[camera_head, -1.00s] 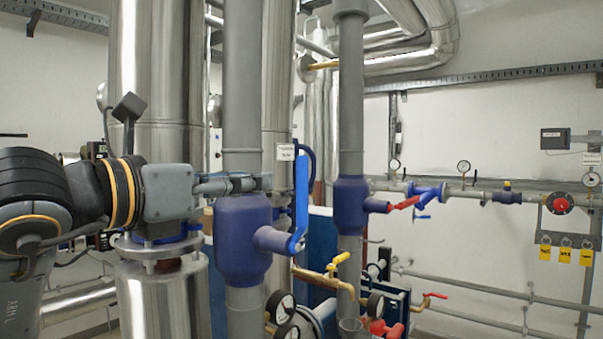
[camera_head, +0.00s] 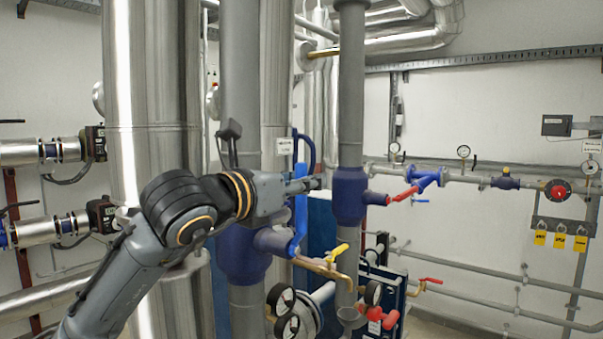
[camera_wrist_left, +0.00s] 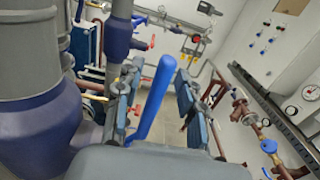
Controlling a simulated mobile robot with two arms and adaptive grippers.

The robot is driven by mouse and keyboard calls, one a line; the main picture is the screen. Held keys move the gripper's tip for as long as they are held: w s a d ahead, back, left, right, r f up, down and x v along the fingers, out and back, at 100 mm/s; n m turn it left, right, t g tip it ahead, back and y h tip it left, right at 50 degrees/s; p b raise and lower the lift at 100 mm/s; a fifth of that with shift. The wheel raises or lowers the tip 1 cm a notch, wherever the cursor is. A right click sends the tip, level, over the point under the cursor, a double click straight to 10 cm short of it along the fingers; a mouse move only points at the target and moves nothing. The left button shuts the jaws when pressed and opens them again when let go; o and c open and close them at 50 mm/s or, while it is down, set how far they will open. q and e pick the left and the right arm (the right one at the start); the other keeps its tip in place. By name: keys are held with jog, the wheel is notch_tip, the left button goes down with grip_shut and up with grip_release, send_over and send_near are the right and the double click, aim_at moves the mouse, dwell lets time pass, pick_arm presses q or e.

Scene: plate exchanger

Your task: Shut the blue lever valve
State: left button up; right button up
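The blue lever (camera_head: 300,214) stands upright on the stub at the right side of a large blue valve body (camera_head: 240,262). The valve sits on a thick grey vertical pipe and is partly hidden behind my left arm. My left gripper (camera_head: 313,183) reaches across the pipe to the upper part of the lever. In the left wrist view the lever (camera_wrist_left: 154,102) shows between the two open fingers (camera_wrist_left: 158,78), with gaps on both sides. The valve body fills the lower left there (camera_wrist_left: 42,130). My right gripper is not in view.
A second blue valve (camera_head: 349,196) with a red handle (camera_head: 403,195) is on the pipe to the right. A yellow handle (camera_head: 338,254) and dark gauges (camera_head: 282,299) are below the lever. Large silver pipes (camera_head: 150,90) stand at the left.

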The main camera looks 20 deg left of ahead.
pick_arm(q)
grip_shut()
jog(key=shift+w+r, duration=0.1)
dwell(0.3)
